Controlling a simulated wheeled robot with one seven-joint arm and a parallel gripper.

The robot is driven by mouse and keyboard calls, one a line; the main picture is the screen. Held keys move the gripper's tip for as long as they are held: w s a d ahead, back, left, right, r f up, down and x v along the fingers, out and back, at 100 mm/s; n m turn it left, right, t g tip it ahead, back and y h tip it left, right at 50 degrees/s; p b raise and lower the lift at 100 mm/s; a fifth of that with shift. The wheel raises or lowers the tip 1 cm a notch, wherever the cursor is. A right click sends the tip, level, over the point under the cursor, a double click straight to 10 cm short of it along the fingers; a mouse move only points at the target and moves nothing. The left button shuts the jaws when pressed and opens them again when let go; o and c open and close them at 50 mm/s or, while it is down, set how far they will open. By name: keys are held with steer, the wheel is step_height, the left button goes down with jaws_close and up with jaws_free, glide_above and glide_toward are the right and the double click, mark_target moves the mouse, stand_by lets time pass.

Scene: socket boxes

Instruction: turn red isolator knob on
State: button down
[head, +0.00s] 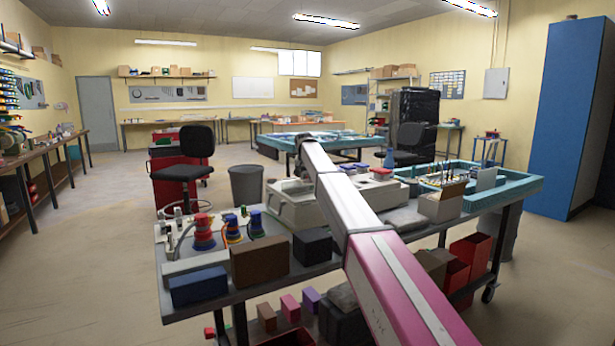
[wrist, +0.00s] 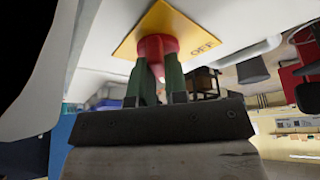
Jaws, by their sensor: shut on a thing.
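The red isolator knob (wrist: 156,46) shows in the wrist view, in the middle of a square yellow plate (wrist: 185,33). The word OFF is printed on the plate to the right of the knob. The plate sits on a pale box face (wrist: 105,68). My gripper (wrist: 159,78) has its two dark green fingers on either side of the knob and is shut on it. The fingers hide part of the knob, and I cannot tell its exact angle. In the head view my arm reaches over the workbench, and neither the gripper nor the knob can be made out.
The workbench (head: 232,297) holds pale grey boxes (head: 297,213), red and blue sockets (head: 204,233), a brown block (head: 260,261) and a dark blue block (head: 198,286). A blue-edged tray (head: 518,190) with an open carton stands at right. Floor at left is clear.

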steer(key=shift+m, duration=0.5)
steer(key=c, duration=1.1)
jaws_free()
steer(key=shift+c, duration=0.2)
steer(key=v, duration=1.1)
steer(key=shift+a, duration=0.15)
steer(key=shift+w, duration=0.1)
